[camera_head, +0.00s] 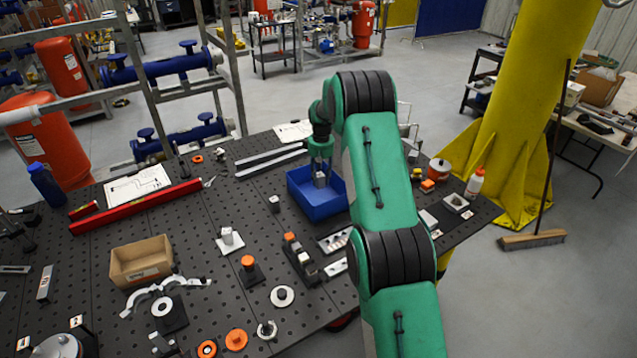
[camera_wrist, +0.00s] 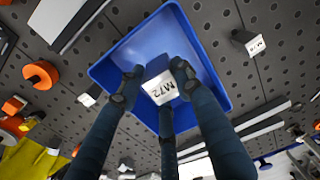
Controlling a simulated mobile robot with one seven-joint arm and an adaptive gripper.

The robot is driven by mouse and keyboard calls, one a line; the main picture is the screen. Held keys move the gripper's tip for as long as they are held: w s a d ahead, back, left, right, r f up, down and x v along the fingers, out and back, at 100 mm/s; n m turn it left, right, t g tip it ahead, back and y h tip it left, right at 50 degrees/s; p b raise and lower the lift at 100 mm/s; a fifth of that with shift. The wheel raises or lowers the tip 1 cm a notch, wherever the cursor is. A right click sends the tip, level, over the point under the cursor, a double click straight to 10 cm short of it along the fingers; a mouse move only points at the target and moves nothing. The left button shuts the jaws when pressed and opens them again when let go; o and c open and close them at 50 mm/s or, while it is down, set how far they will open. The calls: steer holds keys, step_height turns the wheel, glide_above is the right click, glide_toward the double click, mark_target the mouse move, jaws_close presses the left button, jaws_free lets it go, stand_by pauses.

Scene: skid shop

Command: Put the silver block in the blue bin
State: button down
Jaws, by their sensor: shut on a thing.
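The blue bin (camera_head: 312,208) is an open tray on the dark perforated table, left of my arm. It also fills the middle of the wrist view (camera_wrist: 213,93). The silver block (camera_head: 320,181), with a white top labelled M72 in the wrist view (camera_wrist: 160,87), is within the bin's outline. My gripper (camera_head: 319,173) points down over the bin and is shut on this block. In the wrist view its dark fingers (camera_wrist: 157,80) stand around the block. I cannot tell whether the block touches the bin's floor.
A block labelled M73 (camera_wrist: 248,42) stands outside the bin. A cardboard box (camera_head: 141,262), a red level (camera_head: 135,207) and several orange-topped parts lie on the table. A white bottle (camera_head: 474,183) stands at the right edge. Long grey bars (camera_head: 268,160) lie behind the bin.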

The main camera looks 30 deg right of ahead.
mark_target(320, 183)
steer(key=shift+w+f, duration=0.15)
steer(key=shift+f, duration=1.35)
steer(key=shift+m, duration=0.3)
steer(key=m, duration=0.3)
steer(key=shift+m, duration=0.3)
steer(key=m, duration=0.4)
steer(key=shift+a+m+p, duration=0.1)
steer(key=shift+m+p, duration=0.3)
steer(key=m, duration=0.3)
steer(key=shift+r+m, duration=0.1)
steer(key=shift+m, duration=0.2)
steer(key=m, duration=0.4)
steer(key=shift+s+m+p, duration=0.25)
steer(key=shift+m+p, duration=0.05)
steer(key=shift+f+p, duration=0.35)
steer(key=shift+f, duration=2.85)
